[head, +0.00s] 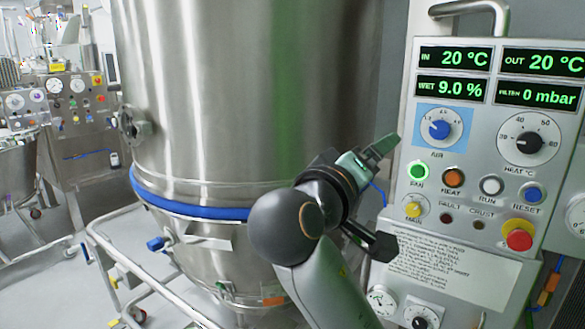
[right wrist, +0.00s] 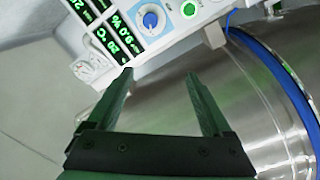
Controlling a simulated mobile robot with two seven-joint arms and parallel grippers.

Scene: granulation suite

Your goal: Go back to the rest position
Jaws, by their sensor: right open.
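My right arm rises from the bottom of the head view, and its gripper (head: 378,150) is just left of the control panel (head: 470,190), at the height of the fan button. In the right wrist view the green fingers of this gripper (right wrist: 159,77) are apart with nothing between them. The fingertips point toward the panel, with the blue air knob (right wrist: 150,20) and the lit green fan button (right wrist: 189,9) beyond them. I cannot tell the exact gap to the panel. My left gripper is in neither view.
A large steel vessel (head: 230,90) with a blue band (head: 200,208) stands left of and behind my right arm. Its tubular frame (head: 110,250) reaches along the floor. A red stop button (head: 519,236) sticks out from the panel. Another machine (head: 75,100) stands far left.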

